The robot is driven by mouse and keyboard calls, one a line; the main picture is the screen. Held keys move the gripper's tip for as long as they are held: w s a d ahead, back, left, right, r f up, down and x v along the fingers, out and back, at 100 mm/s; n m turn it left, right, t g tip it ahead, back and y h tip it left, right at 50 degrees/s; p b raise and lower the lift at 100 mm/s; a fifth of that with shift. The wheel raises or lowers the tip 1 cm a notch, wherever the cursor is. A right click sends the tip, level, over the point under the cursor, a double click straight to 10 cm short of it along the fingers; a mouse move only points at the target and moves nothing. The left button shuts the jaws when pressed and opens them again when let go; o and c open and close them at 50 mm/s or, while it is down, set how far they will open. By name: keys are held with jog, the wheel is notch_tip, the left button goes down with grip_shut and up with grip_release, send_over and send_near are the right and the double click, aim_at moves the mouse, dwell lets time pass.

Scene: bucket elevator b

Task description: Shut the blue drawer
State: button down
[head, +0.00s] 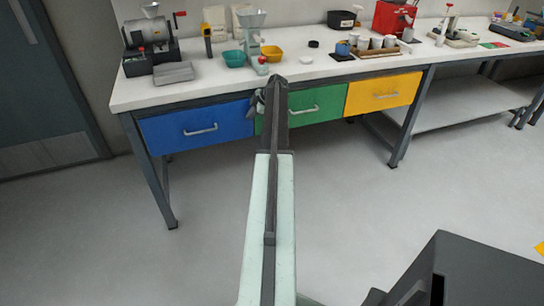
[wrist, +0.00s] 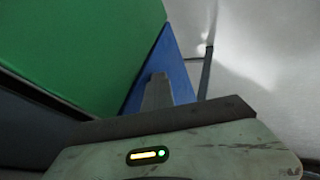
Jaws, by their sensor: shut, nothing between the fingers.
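The blue drawer (head: 198,128) is at the left end under the workbench, with a silver handle across its front. In the head view its front looks about level with the green one; I cannot tell whether a small gap is left. In the wrist view the blue drawer (wrist: 178,72) shows as a narrow slanted face beyond the green drawer. My gripper (head: 262,98) is at the bench front, by the border of the blue and green drawers. It is shut and empty. Its grey finger (wrist: 157,92) points towards the blue face; contact is unclear.
The green drawer (head: 322,104) is beside the blue one, partly behind my arm, and fills much of the wrist view. The yellow drawer (head: 383,93) is further right. The white benchtop (head: 215,82) carries bowls, a grinder and other tools. The floor in front is clear.

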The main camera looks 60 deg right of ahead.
jog(key=s+a+r+p, duration=0.3)
jog(key=s+r+p, duration=0.5)
jog(key=s, duration=0.1)
jog(key=shift+a, duration=0.2)
jog(key=shift+w, duration=0.1)
